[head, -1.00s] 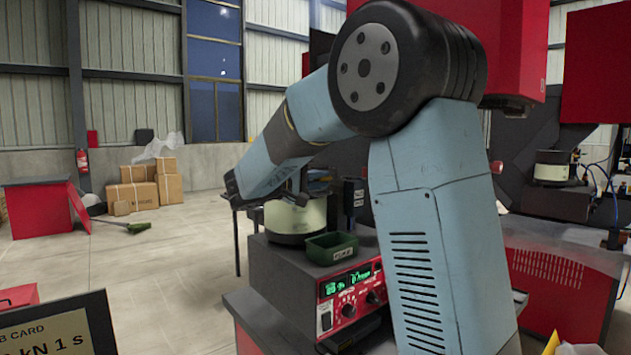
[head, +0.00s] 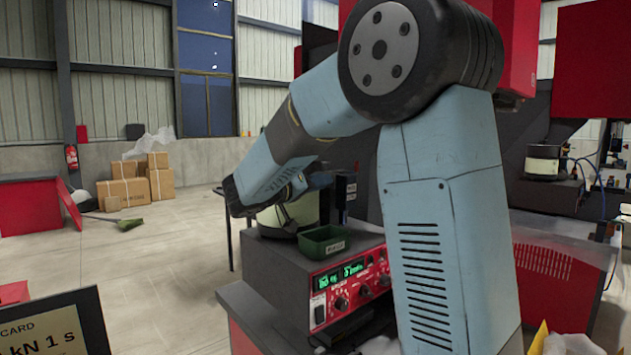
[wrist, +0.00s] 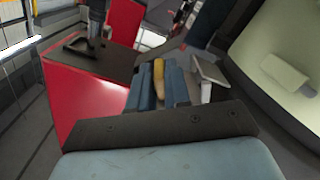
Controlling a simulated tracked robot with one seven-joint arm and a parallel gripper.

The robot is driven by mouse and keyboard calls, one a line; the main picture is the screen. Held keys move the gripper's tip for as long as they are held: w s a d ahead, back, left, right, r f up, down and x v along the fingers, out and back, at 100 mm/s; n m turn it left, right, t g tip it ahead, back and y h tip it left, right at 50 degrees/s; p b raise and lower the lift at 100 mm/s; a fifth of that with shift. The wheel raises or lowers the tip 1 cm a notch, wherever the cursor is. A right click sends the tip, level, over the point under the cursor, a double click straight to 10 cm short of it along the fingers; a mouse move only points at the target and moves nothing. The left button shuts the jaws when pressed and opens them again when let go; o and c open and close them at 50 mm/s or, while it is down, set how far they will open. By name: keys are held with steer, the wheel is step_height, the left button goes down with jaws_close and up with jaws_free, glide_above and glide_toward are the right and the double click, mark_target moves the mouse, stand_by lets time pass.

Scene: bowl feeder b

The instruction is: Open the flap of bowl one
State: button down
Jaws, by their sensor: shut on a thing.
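A cream bowl (head: 291,213) stands on the grey feeder housing, partly hidden behind my forearm; I cannot read a number on it. In the wrist view its cream side (wrist: 258,45) fills the right, with a small cream block on it. My gripper (wrist: 158,75) has two blue fingers shut on an ochre piece (wrist: 158,82), beside the bowl. The ochre piece may be the flap's handle, but I cannot tell. A grey plate (wrist: 210,71) lies just right of the fingers. In the head view my gripper (head: 320,181) is partly hidden at the bowl's top.
A green tray (head: 325,244) sits on the housing in front of the bowl, above a red control panel (head: 350,285) with lit displays. Another cream bowl (head: 542,160) stands at the right.

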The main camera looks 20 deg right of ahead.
steer(key=shift+s+d+f+m, duration=0.15)
steer(key=shift+f+m, duration=0.15)
steer(key=shift+m, duration=0.6)
steer(key=shift+s+d+f+m, duration=0.1)
steer(key=shift+f+m, duration=0.15)
steer(key=shift+m, duration=0.65)
steer(key=c, duration=1.2)
jaws_free()
steer(key=shift+o, duration=0.2)
steer(key=shift+a, duration=0.1)
steer(key=v, duration=1.3)
steer(key=shift+a, duration=0.35)
steer(key=shift+s+f, duration=0.1)
steer(key=shift+f, duration=0.05)
